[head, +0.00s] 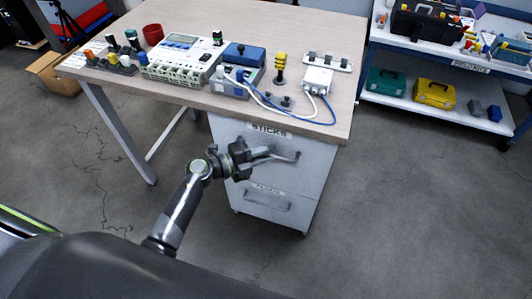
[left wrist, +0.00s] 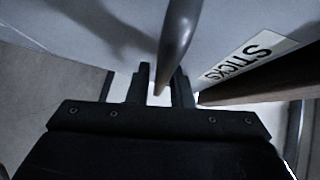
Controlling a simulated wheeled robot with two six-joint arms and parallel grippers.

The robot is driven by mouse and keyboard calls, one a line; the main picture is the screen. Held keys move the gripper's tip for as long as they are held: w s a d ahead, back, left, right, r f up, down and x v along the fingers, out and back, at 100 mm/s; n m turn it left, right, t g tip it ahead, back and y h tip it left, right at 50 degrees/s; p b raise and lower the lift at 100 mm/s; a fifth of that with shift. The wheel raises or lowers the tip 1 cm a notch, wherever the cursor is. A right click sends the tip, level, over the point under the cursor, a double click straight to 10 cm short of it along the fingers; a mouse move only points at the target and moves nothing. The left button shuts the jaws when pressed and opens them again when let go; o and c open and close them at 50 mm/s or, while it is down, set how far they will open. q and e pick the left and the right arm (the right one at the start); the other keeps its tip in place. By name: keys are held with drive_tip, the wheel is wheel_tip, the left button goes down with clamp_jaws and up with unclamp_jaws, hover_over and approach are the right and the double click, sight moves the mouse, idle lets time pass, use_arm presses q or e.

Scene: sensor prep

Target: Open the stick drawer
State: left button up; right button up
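The stick drawer (head: 228,128) is the upper drawer of a grey cabinet under the table, with a "STICKS" label, and looks shut. Its bar handle (head: 286,157) sticks out below the label. My left gripper (head: 256,155) is at the left part of this handle. In the left wrist view the handle (left wrist: 178,35) runs down between the two fingers (left wrist: 162,88), with a bright gap showing between them, so the gripper looks open around the bar. The label (left wrist: 243,58) shows on the right there. My right gripper is not in view.
A lower drawer with its own handle (head: 268,205) sits beneath. The wooden table (head: 300,30) above carries a device, connectors and a white box with cables. A blue shelf unit (head: 450,65) with cases stands at the right. The floor (head: 400,210) right of the cabinet is clear.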

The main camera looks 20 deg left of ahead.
use_arm(q)
drive_tip(key=shift+w, duration=0.1)
clamp_jaws()
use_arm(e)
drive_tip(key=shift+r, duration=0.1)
